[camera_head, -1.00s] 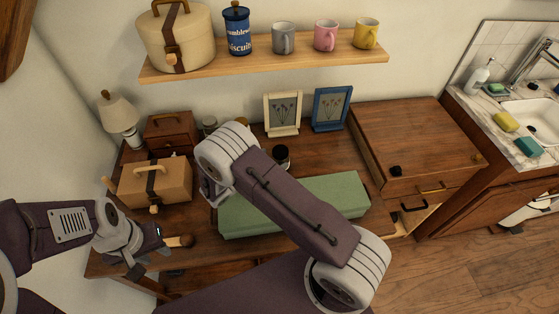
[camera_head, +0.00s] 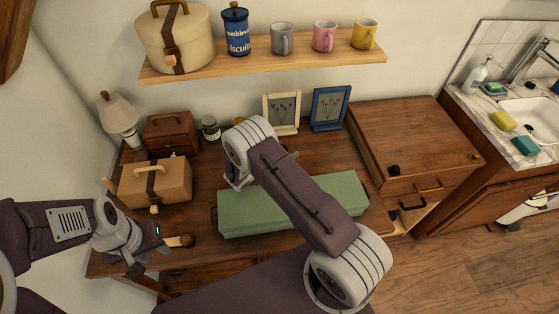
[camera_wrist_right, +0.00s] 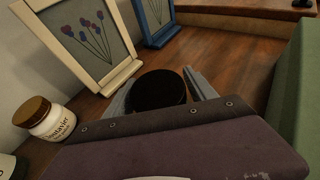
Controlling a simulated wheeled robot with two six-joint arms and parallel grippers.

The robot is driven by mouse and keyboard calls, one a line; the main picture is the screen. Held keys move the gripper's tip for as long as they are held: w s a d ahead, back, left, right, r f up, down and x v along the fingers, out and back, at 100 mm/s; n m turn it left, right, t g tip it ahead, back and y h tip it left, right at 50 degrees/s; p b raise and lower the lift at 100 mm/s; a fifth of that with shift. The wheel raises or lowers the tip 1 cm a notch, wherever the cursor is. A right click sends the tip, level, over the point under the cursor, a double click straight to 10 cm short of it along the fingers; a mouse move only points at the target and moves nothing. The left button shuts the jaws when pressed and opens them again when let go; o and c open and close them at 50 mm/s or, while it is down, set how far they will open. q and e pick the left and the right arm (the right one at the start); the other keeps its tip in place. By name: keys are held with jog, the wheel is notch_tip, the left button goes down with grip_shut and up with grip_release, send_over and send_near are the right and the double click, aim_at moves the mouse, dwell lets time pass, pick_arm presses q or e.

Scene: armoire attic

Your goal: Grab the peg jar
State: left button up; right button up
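A dark jar with a round black lid (camera_wrist_right: 158,90) stands on the desk in the right wrist view; its body is mostly hidden. No label shows, so I cannot confirm that it is the peg jar. My right gripper (camera_wrist_right: 160,92) is open, with one finger on each side of this jar; contact cannot be told. In the head view my right arm hides this jar and the right gripper. My left gripper (camera_head: 148,249) is at the desk's front left, beside a wooden-handled thing with a round end (camera_head: 182,240); its finger gap is unclear.
A brown-lidded jar (camera_wrist_right: 46,118) stands left of my right gripper. A cream frame (camera_wrist_right: 85,42) and a blue frame (camera_wrist_right: 155,18) stand behind. A long green box (camera_head: 250,215) lies in front. A tan case (camera_head: 172,183) and another jar (camera_head: 210,128) are on the left.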

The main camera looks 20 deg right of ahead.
jog(key=shift+s, duration=0.1)
jog(key=c, duration=1.1)
jog(key=shift+c, duration=0.3)
jog(key=shift+r, duration=0.35)
grip_shut()
notch_tip(320, 180, up, 3)
jog(key=shift+r, duration=0.1)
jog(key=s+d+r, duration=0.6)
jog(key=d+r, duration=0.1)
jog(key=d, duration=0.3)
